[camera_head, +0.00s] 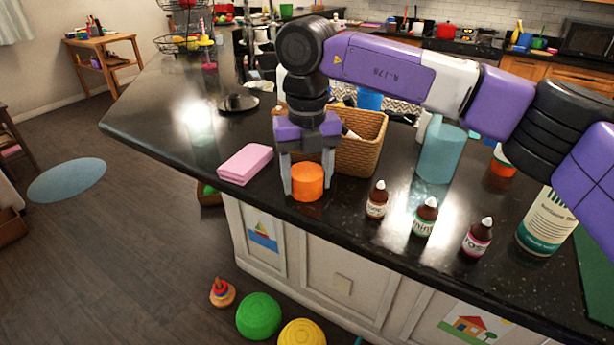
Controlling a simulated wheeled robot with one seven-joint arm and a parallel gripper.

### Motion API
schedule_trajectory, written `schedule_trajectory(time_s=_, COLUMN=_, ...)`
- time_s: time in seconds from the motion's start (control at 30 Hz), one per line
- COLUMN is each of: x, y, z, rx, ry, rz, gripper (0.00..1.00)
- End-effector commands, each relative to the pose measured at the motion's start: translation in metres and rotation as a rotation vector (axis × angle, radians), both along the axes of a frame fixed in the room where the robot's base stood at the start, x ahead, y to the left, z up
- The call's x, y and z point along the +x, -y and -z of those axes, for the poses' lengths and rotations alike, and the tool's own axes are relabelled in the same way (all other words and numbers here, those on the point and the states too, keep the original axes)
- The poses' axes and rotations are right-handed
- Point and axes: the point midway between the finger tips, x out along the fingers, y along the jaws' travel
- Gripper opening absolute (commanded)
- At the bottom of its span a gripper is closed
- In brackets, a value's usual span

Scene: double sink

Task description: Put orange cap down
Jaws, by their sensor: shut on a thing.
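The orange cap (307,182) is a short orange cylinder near the front edge of the black countertop (340,207). My gripper (307,188) points straight down, with one grey finger on each side of the cap, and is shut on it. The cap looks upright and very low over the counter. I cannot tell whether its underside touches the surface.
A pink folded cloth (246,164) lies left of the cap. A wicker basket (361,146) stands close behind it. Small dropper bottles (377,200) and a teal cylinder (441,152) stand to the right. The counter at left is mostly clear.

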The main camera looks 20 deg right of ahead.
Motion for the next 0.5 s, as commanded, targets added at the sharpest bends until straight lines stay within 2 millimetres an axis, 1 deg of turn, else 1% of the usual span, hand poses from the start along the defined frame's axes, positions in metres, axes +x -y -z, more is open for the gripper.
schedule_trajectory(time_s=0.07, x=0.0, y=0.0001, z=0.0034, rx=0.0, ry=0.0, rz=0.0, gripper=0.22)
schedule_trajectory(time_s=0.1, x=0.0, y=0.0001, z=0.0021, rx=0.0, ry=0.0, rz=0.0, gripper=0.67)
schedule_trajectory(time_s=0.17, x=0.0, y=0.0001, z=0.002, rx=0.0, ry=0.0, rz=0.0, gripper=0.79)
schedule_trajectory(time_s=0.2, x=0.0, y=0.0001, z=0.002, rx=0.0, ry=0.0, rz=0.0, gripper=0.81)
schedule_trajectory(time_s=0.5, x=0.0, y=0.0, z=0.0005, rx=0.0, ry=0.0, rz=0.0, gripper=0.81)
